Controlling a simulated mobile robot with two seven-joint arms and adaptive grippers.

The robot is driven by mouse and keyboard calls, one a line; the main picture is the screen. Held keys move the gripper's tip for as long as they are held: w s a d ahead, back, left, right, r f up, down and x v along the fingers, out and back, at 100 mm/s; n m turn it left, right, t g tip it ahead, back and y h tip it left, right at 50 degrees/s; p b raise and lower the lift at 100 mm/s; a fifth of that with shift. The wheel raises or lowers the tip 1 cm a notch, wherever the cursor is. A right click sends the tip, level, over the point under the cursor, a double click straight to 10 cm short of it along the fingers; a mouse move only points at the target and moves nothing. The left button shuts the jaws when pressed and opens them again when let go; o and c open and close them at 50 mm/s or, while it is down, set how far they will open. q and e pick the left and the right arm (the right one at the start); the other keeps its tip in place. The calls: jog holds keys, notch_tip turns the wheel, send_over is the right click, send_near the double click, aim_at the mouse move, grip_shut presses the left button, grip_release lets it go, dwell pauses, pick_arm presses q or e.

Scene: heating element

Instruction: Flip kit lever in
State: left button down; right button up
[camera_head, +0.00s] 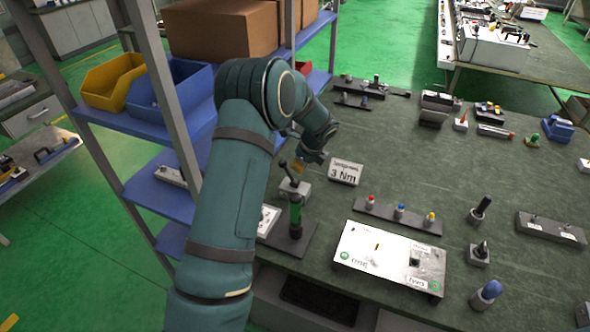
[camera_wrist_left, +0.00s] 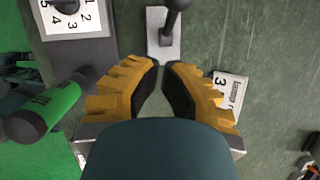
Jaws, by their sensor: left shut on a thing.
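A black lever (camera_head: 288,174) with a rounded knob stands on a small light grey base (camera_head: 295,190), leaning left in the head view. In the left wrist view the lever (camera_wrist_left: 172,22) and its base (camera_wrist_left: 160,48) lie just beyond the fingertips. My left gripper (camera_head: 304,163) is beside the lever, to its right in the head view. In the left wrist view its yellow fingers (camera_wrist_left: 163,66) are drawn close together with dark pads facing. What they hold cannot be made out, nor whether they touch the lever. My right gripper is not in view.
A green tool (camera_head: 295,214) stands upright close by, left of the fingers in the wrist view (camera_wrist_left: 45,108). A "3 Nm" sign (camera_head: 345,172) lies right of the gripper. A white panel box (camera_head: 390,258) is nearer the front. A blue shelf (camera_head: 160,190) borders the left.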

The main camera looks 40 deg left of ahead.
pick_arm(q)
jog(key=v, duration=0.6)
jog(key=shift+a+r, duration=0.2)
jog(key=shift+r, duration=0.15)
